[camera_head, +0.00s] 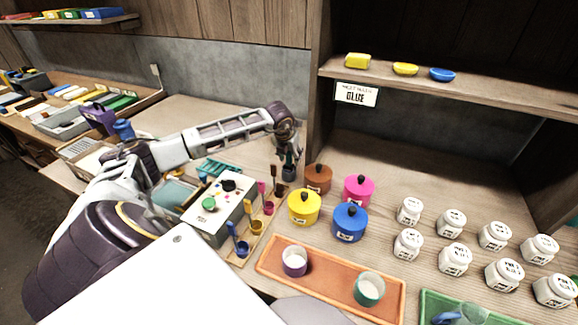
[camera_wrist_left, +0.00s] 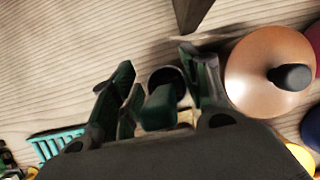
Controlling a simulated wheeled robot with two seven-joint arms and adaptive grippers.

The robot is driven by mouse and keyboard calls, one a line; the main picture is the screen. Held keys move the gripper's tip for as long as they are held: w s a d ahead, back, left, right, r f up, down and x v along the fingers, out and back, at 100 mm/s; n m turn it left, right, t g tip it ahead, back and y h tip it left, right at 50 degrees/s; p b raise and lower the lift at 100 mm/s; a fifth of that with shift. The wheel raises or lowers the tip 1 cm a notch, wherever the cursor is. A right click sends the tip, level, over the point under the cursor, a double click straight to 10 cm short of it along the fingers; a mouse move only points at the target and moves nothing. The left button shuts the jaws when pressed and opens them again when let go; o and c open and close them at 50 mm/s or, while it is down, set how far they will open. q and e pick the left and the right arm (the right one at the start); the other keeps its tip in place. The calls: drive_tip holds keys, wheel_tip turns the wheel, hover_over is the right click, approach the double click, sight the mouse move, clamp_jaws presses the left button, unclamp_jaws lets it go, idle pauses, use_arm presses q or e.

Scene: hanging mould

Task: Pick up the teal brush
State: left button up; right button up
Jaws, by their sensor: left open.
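The teal brush (camera_wrist_left: 160,106) appears as a dark green upright shape in the left wrist view, between the fingers of my left gripper (camera_wrist_left: 160,82). A dark round cup (camera_wrist_left: 167,76) shows just behind it. In the head view my left gripper (camera_head: 288,152) points down over this dark cup (camera_head: 289,173), at the back end of the row of cups. The gripper is open, with its fingers on either side of the brush. Whether a finger touches the brush cannot be told. The brush is mostly hidden by the gripper in the head view. My right gripper is not in view.
A brown lidded pot (camera_head: 318,178) stands close to the right of the left gripper, with yellow (camera_head: 304,207), pink (camera_head: 359,190) and blue (camera_head: 350,222) pots nearby. Other brushes stand in cups in front. A teal rack (camera_wrist_left: 58,144) lies to the left. A wooden upright stands behind.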

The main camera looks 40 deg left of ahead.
use_arm(q)
drive_tip(key=shift+c, duration=0.3)
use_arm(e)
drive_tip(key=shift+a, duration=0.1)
use_arm(q)
drive_tip(key=c, duration=0.5)
clamp_jaws()
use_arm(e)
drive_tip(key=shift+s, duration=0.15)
